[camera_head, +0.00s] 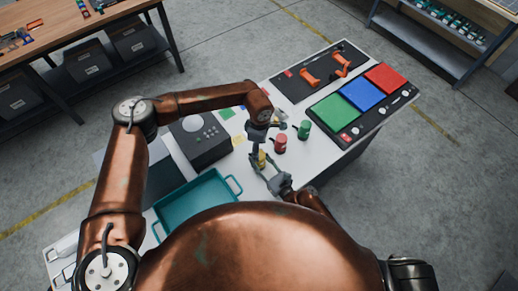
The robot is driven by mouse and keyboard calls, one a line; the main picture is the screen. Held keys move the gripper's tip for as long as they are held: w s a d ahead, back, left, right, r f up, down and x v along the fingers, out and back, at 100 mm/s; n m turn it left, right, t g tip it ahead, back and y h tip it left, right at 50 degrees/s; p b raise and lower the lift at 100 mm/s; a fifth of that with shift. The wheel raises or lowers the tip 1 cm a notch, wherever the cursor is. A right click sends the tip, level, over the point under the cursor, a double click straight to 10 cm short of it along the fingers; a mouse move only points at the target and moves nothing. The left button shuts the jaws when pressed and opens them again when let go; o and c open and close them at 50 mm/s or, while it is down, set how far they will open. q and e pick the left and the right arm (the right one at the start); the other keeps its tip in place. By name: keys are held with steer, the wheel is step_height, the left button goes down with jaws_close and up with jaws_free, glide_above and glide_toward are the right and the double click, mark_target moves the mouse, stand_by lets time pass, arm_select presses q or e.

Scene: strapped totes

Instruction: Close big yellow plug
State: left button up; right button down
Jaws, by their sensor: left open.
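A small yellow piece (262,158), probably the yellow plug, stands on the white worktop. It is partly hidden by my grippers, and I cannot tell whether it is open or closed. My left gripper (266,140) hangs over the worktop from the copper arm on the left. It is open, just above and beside the yellow piece. My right gripper (267,171) comes from the lower right, close to the yellow piece on its near side. Its jaw state is unclear, and I cannot tell whether either gripper touches the piece.
A red cylinder (280,143) and a green cylinder (304,130) stand close to the right of the grippers. A dark box (200,145) and a teal tray (190,207) are to the left. A panel with coloured pads (361,95) and orange handles (309,78) lie behind.

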arm_select(q)
steer(key=shift+c, duration=0.3)
steer(key=n, duration=0.3)
steer(key=shift+s+d+r, duration=0.2)
steer(key=shift+d+r, duration=0.1)
steer(key=n, duration=0.2)
steer(key=r+n, duration=0.1)
steer(key=n, duration=0.1)
steer(key=shift+d, duration=0.15)
steer(key=n, duration=0.3)
steer(key=shift+r+n, duration=0.3)
steer(key=shift+r, duration=0.1)
steer(key=n, duration=0.3)
steer(key=a+r+n, duration=0.1)
steer(key=shift+w+n, duration=0.2)
steer(key=shift+n, duration=0.2)
steer(key=shift+f, duration=4)
steer(key=shift+c, duration=0.6)
